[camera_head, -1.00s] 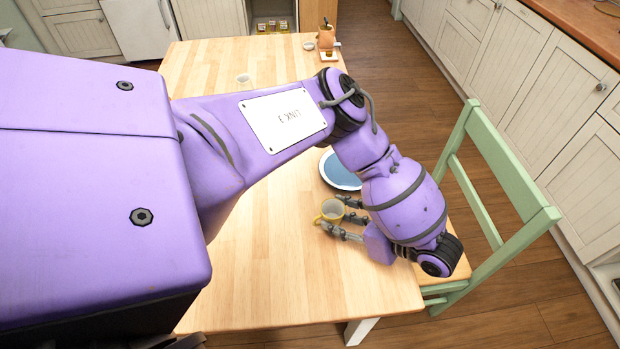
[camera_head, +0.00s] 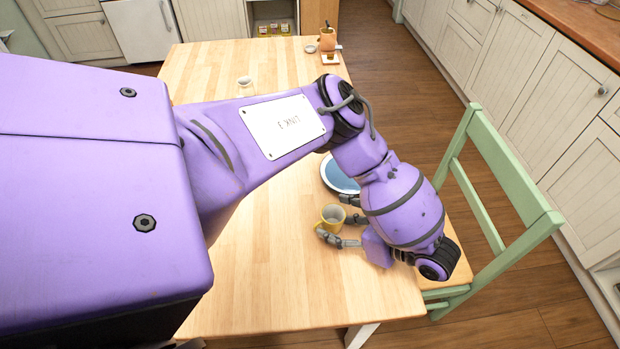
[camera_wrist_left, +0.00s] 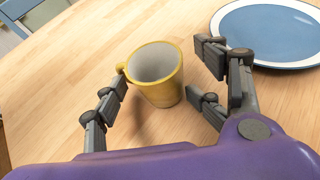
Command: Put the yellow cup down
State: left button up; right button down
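The yellow cup (camera_head: 331,217) is upright at the table's right side, and it also shows in the left wrist view (camera_wrist_left: 158,88). It appears to rest on the wooden table (camera_head: 280,285). My left gripper (camera_head: 338,222) is around it with its fingers spread. In the left wrist view, my left gripper (camera_wrist_left: 160,78) has one finger close to the cup's handle side. The fingers on the other side stand clear of the cup wall with a visible gap. My right gripper is not in view.
A blue plate with a white rim (camera_head: 335,181) lies just behind the cup, partly hidden by my arm. A pale cup (camera_head: 245,82) and an orange pot (camera_head: 327,42) are farther back. A green chair (camera_head: 495,190) stands at the right. The table's front is clear.

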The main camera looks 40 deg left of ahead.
pick_arm(q)
jog(key=v, duration=1)
jog(key=shift+d, duration=0.5)
jog(key=shift+d+r, duration=0.4)
jog(key=shift+d, duration=0.1)
